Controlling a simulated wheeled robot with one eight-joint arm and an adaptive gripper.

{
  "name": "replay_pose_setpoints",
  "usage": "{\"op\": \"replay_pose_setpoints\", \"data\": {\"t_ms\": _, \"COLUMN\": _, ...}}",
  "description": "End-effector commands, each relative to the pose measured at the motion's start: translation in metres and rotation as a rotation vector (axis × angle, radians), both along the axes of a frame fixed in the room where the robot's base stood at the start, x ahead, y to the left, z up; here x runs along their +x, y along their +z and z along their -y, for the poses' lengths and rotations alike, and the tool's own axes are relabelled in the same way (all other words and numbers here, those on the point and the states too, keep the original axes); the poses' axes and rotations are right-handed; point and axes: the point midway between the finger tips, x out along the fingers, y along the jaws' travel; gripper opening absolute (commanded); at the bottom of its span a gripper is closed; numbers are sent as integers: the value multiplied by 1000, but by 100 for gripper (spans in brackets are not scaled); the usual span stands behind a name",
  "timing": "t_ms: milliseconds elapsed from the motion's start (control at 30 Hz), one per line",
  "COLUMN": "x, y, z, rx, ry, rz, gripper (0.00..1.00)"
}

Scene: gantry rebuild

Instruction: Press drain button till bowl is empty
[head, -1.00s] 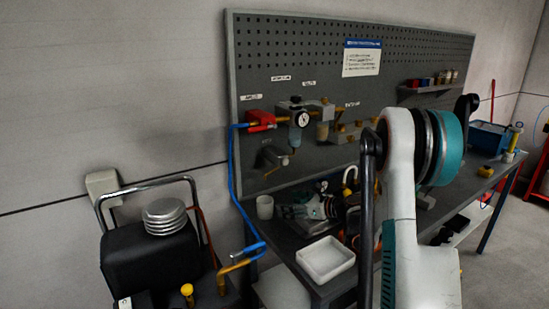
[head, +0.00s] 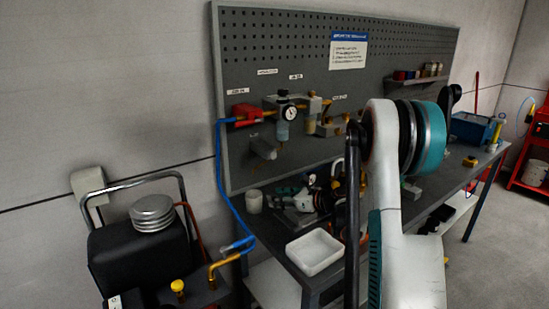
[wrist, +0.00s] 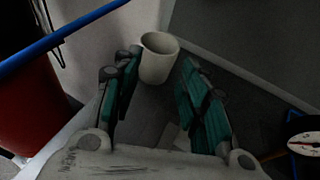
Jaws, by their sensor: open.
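The air unit with a round gauge (head: 291,113) is mounted on the pegboard. A bluish clear bowl (head: 283,131) hangs below it. I cannot make out its liquid level or a drain button. A second, amber bowl (head: 310,125) hangs to its right. My gripper (head: 290,203) is low over the bench in the head view, partly lost among dark parts, below the bowls. In the wrist view my gripper (wrist: 157,82) is open and empty, its green-padded fingers apart. A pale cup (wrist: 158,57) shows beyond the fingertips; it is also in the head view (head: 254,200).
A white tray (head: 315,252) sits at the bench's front left. A blue hose (head: 222,190) runs down the board's left edge. A black compressor-like unit (head: 140,250) with stacked discs (head: 152,212) stands at left. A gauge (wrist: 305,143) shows at the wrist view's right edge.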

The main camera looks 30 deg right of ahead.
Motion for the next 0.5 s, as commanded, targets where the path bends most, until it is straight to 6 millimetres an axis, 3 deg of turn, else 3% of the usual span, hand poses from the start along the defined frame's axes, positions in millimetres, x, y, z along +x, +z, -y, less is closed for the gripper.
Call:
{"op": "replay_pose_setpoints", "data": {"t_ms": 33, "x": 0, "y": 0, "z": 0, "rx": 0, "ry": 0, "rz": 0, "gripper": 20}}
{"op": "replay_pose_setpoints", "data": {"t_ms": 133, "x": 0, "y": 0, "z": 0, "rx": 0, "ry": 0, "rz": 0, "gripper": 0}}
{"op": "replay_pose_setpoints", "data": {"t_ms": 500, "x": 0, "y": 0, "z": 0, "rx": 0, "ry": 0, "rz": 0, "gripper": 0}}
